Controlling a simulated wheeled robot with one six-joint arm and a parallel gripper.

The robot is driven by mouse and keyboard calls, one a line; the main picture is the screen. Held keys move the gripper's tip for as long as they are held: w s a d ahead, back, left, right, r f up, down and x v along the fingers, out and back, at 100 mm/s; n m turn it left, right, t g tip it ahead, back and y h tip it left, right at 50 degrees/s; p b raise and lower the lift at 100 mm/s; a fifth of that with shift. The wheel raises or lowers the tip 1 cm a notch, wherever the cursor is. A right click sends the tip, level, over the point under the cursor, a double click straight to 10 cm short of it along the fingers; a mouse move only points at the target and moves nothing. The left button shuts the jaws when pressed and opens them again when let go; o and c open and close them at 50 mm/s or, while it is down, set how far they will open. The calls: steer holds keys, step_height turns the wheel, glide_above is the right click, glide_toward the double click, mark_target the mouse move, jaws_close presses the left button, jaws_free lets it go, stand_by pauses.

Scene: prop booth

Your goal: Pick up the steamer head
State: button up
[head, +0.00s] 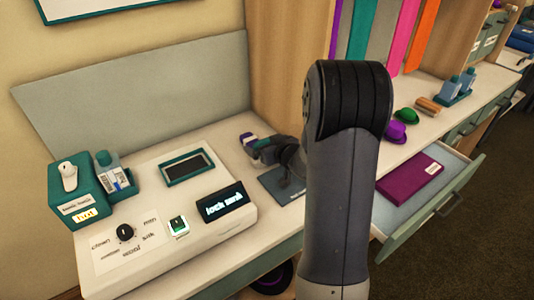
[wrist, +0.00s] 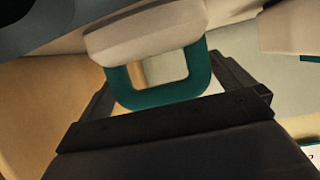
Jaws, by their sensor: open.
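The steamer head, as I take it, is the pale block with a teal loop handle (wrist: 160,95) in the wrist view. My gripper (wrist: 165,80) is open, with one finger on each side of the loop. I see no clear contact between the fingers and the loop. In the head view the pale piece (head: 247,139) is small, with a purple patch, at the back of the counter. My gripper (head: 262,150) is right beside it there, and my arm hides part of this area.
An open drawer (head: 440,200) sticks out at right. Purple and green hats (head: 397,131) lie behind it.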

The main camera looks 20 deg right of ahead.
steer(key=shift+c, duration=0.3)
steer(key=c, duration=0.9)
steer(key=shift+r, duration=0.1)
steer(key=shift+c, duration=0.3)
steer(key=shift+r, duration=0.1)
